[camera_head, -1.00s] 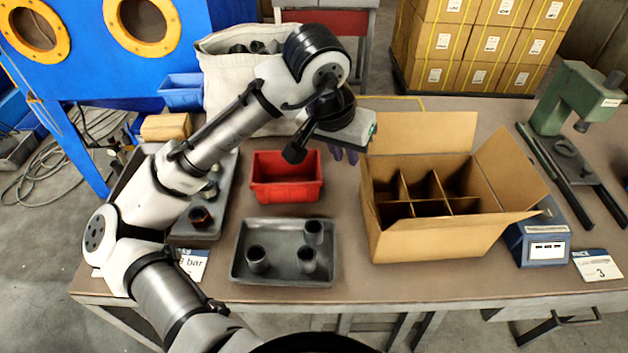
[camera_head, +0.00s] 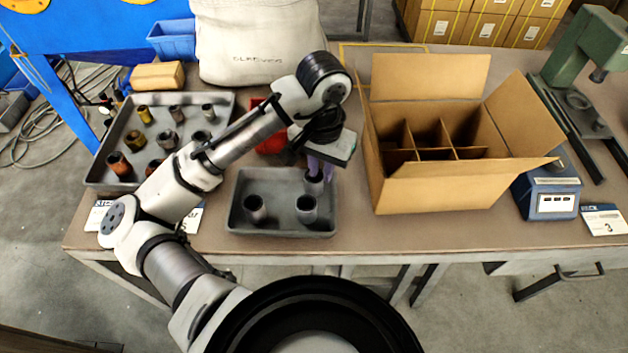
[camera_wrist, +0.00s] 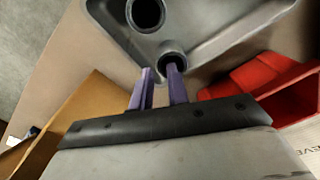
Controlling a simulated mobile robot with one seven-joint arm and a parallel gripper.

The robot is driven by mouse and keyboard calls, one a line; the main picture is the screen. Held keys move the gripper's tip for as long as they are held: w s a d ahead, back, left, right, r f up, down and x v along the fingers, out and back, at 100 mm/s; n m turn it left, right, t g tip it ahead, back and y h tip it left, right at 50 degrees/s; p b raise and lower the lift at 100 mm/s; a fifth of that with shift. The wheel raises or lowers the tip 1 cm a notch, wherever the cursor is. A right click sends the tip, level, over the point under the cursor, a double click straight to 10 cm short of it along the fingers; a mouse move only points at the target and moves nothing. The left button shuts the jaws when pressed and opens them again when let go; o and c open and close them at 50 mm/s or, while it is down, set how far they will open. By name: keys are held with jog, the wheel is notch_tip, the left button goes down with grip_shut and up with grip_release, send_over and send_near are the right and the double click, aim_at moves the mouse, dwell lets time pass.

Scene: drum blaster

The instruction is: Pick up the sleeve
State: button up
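A small grey tray (camera_head: 283,229) on the table holds three dark grey cylindrical sleeves, all upright. One is at the left (camera_head: 255,209), one at the front right (camera_head: 306,209) and one at the back right (camera_head: 314,184). My gripper (camera_head: 317,172) points down at the back-right sleeve. In the wrist view, the purple fingers (camera_wrist: 158,80) are apart with nothing held between them. The right finger's tip overlaps the opening of the near sleeve (camera_wrist: 171,52); the left finger's tip is outside its rim. I cannot tell whether they touch it. A second sleeve (camera_wrist: 146,13) shows beyond.
An open, divided cardboard box (camera_head: 445,190) stands right of the tray. A red bin (camera_head: 270,143) is behind the tray, partly hidden by my arm. A larger tray (camera_head: 222,102) with several sleeves is at the left. A blue device (camera_head: 550,193) stands far right.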

aim_at(321, 178)
notch_tip(321, 178, down, 4)
jog(key=shift+f, duration=0.1)
grip_shut()
dwell(0.5)
